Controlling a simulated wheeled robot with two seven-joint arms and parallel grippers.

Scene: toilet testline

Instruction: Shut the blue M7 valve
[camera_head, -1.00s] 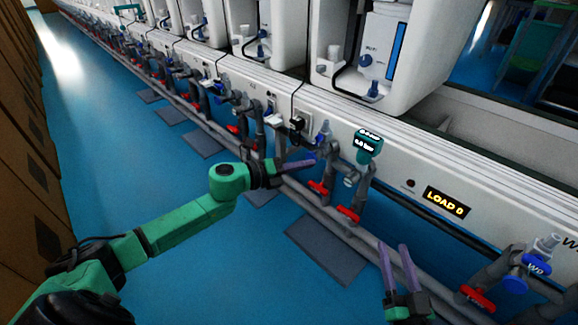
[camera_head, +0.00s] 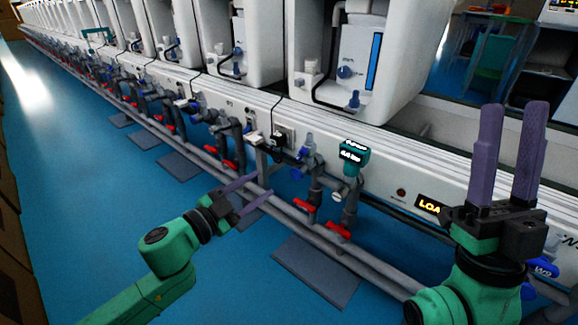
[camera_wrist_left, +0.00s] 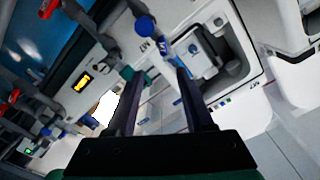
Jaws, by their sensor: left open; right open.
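A blue valve (camera_head: 307,146) sits on a grey pipe left of the teal gauge in the head view. Its label is not readable there. In the left wrist view a round blue handle (camera_wrist_left: 145,25) has an upside-down label beside it that seems to read M7. My left gripper (camera_head: 265,184) is open and empty, to the left of this valve and apart from it. Its two fingers (camera_wrist_left: 160,80) also show in the left wrist view with nothing between them. My right gripper (camera_head: 514,108) is open and empty, pointing up at the right.
A teal gauge (camera_head: 354,157) stands right of the valve. Red-handled valves (camera_head: 305,206) sit low on the pipes. A long grey pipe (camera_head: 365,262) runs along the white line's front. Blue floor lies open at the left.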

